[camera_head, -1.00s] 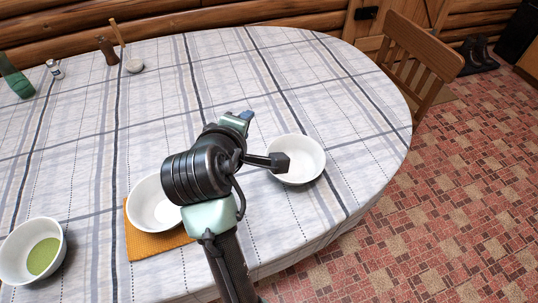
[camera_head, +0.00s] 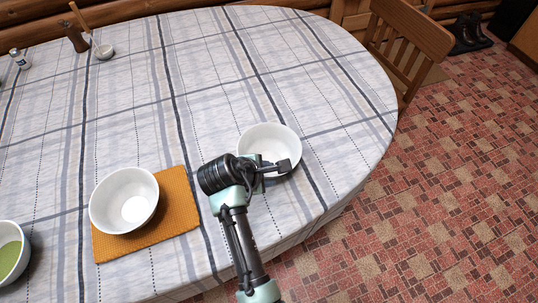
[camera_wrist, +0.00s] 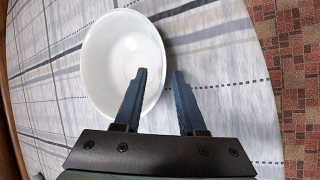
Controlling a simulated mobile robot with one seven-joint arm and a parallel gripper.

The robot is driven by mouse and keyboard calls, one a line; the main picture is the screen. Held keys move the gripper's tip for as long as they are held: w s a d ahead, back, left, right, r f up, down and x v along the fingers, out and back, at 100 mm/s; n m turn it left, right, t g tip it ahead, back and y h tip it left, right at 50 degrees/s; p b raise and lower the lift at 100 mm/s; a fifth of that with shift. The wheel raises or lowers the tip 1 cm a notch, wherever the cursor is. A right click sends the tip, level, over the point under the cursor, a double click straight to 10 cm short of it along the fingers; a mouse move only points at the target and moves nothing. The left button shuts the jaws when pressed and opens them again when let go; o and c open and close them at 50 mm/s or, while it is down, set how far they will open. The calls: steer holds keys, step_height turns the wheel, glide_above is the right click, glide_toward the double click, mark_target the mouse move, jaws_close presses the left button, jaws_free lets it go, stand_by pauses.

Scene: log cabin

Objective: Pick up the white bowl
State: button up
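A plain white bowl (camera_head: 262,138) stands upright on the cloth-covered table, near its right edge. It looks empty. My gripper is at the near side of this bowl in the head view, where its fingers are mostly hidden by my wrist. The left finger overlaps the bowl's right wall and the right finger lies outside the rim. I cannot tell whether either finger touches the bowl.
A second white bowl (camera_head: 105,207) stands on an orange cloth (camera_head: 178,208) to the left. A bowl with green contents (camera_head: 10,253) is at the left edge. A chair (camera_head: 405,45) stands beyond the table's right side. The table's middle is clear.

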steer(key=x, duration=0.4)
steer(key=shift+f, duration=0.1)
jaws_close()
stand_by(1.4)
